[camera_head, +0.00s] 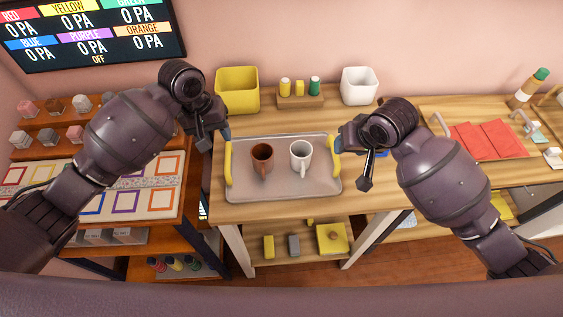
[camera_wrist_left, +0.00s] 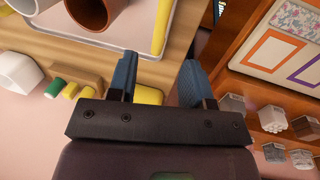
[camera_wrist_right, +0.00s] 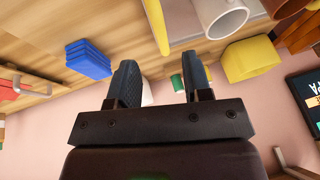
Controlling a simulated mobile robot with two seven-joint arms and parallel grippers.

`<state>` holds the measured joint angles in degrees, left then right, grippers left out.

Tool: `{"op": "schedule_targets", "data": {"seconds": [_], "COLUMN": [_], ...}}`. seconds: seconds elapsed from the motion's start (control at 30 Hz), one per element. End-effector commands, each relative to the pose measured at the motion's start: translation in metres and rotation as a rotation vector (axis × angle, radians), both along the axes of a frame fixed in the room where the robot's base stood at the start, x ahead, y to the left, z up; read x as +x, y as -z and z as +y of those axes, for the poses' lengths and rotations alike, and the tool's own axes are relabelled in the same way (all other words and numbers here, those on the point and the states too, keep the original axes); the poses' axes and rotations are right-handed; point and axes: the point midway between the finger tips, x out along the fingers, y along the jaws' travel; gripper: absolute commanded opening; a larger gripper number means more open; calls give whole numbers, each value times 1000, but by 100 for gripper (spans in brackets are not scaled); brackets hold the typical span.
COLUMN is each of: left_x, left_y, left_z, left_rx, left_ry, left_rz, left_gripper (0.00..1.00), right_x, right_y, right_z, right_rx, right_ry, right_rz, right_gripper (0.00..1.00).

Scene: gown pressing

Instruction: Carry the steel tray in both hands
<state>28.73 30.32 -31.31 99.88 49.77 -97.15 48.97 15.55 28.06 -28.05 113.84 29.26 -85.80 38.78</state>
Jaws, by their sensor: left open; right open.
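The steel tray (camera_head: 283,187) lies flat on the wooden table, with a yellow handle at its left end (camera_head: 228,165) and another at its right end (camera_head: 335,160). A brown mug (camera_head: 262,153) and a white mug (camera_head: 301,150) stand upright on it. My left gripper (camera_head: 226,133) is open just behind the left handle; in the left wrist view its empty fingers (camera_wrist_left: 157,75) are apart from that handle (camera_wrist_left: 160,28). My right gripper (camera_wrist_right: 160,78) is open, beside the right handle (camera_wrist_right: 156,25) and apart from it; the head view partly hides its fingers.
Behind the tray stand a yellow bin (camera_head: 237,92), a small bottle rack (camera_head: 300,102) and a white bin (camera_head: 359,86). Red cloths (camera_head: 485,140) lie to the right. A blue stack (camera_wrist_right: 88,60) is near my right gripper. Left is a shelf unit with framed cards (camera_head: 115,203).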

Motion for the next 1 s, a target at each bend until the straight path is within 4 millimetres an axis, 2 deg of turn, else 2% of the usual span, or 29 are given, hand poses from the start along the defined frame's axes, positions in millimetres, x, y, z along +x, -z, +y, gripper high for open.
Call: {"op": "schedule_targets", "data": {"seconds": [0.3,0.5,0.7,1.0], "left_x": [1,1,1,1], "left_y": [50,74,84,85], "left_z": [-10,-15,-17,-17], "left_rx": [1,1,0,0], "left_ry": [0,0,1,1], "left_rz": [2,1,0,0], "left_gripper": [46,46,46,46], "right_x": [19,27,31,32], "right_y": [46,68,78,79], "right_z": [11,16,18,18], "right_rx": [-1,-1,-1,-1], "right_ry": [1,1,0,0], "right_rz": [2,2,1,0], "right_gripper": [45,45,45,45]}}
